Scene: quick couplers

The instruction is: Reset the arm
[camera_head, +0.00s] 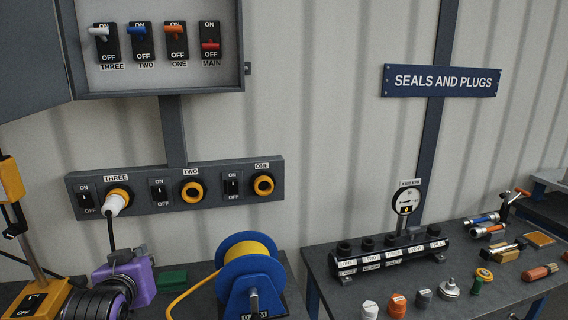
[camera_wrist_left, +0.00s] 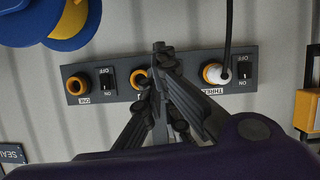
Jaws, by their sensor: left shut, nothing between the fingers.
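My left gripper (camera_wrist_left: 158,50) shows only in the wrist view, its dark fingers shut and empty. It points towards the wall's socket strip (camera_head: 225,193), which appears upside down there, and covers part of socket TWO (camera_wrist_left: 140,78). I cannot judge its gap to the strip. A white plug (camera_head: 117,202) sits in socket THREE, with a black cable hanging from it; it also shows in the wrist view (camera_wrist_left: 212,73). In the head view, sockets TWO (camera_head: 191,191) and ONE (camera_head: 263,185) are empty. My right gripper is in neither view.
The breaker box (camera_head: 245,68) has levers THREE, TWO and ONE up, and red MAIN (camera_head: 210,46) down at OFF. A blue reel (camera_head: 232,277) with yellow hose and a purple device (camera_head: 140,280) stand below. The right bench holds a black manifold (camera_head: 390,258) and several caps.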

